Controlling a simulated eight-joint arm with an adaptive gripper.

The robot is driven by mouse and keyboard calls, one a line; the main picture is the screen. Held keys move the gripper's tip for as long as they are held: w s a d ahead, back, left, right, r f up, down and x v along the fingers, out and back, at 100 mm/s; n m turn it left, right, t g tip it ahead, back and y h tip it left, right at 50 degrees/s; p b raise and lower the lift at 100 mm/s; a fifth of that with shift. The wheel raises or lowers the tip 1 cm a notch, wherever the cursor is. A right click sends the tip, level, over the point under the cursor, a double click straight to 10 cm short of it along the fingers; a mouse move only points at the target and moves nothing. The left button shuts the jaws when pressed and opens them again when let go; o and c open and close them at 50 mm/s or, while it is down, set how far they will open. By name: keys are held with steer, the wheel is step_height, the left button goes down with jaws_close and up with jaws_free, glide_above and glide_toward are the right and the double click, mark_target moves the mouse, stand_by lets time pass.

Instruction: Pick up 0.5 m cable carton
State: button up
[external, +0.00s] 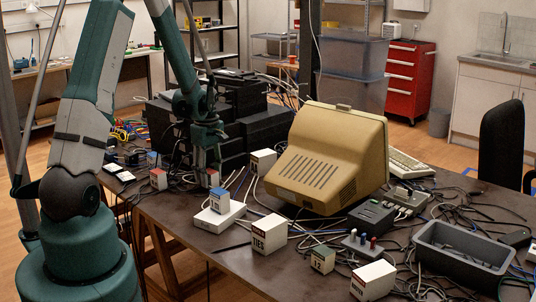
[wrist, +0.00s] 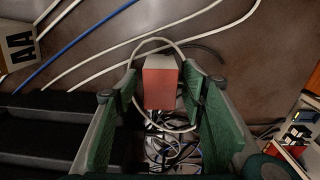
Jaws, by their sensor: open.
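A small white carton with a red top (wrist: 160,85) stands between the fingers of my open gripper in the wrist view. Its printing cannot be read, so I cannot confirm that it is the 0.5 m cable carton. In the external view my gripper (external: 207,170) points down at this carton (external: 213,180) beside the black equipment stack, and partly hides it. In the wrist view my green-padded fingers (wrist: 165,115) are apart, one on each side, with gaps between pads and carton. Another small red-topped carton (external: 158,179) stands to the left.
Black stacked equipment (external: 265,130) stands close behind my gripper. A carton marked AA (wrist: 18,45) and loose cables (wrist: 80,50) lie nearby. A blue-topped carton (external: 219,201) on a white box, a TIES carton (external: 270,236) and a beige monitor (external: 325,160) are to the right.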

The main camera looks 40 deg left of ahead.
mark_target(209, 171)
steer(key=shift+f, duration=0.1)
stand_by(0.5)
steer(key=c, duration=1)
steer(key=shift+r+p, duration=0.9)
steer(key=shift+r, duration=4.15)
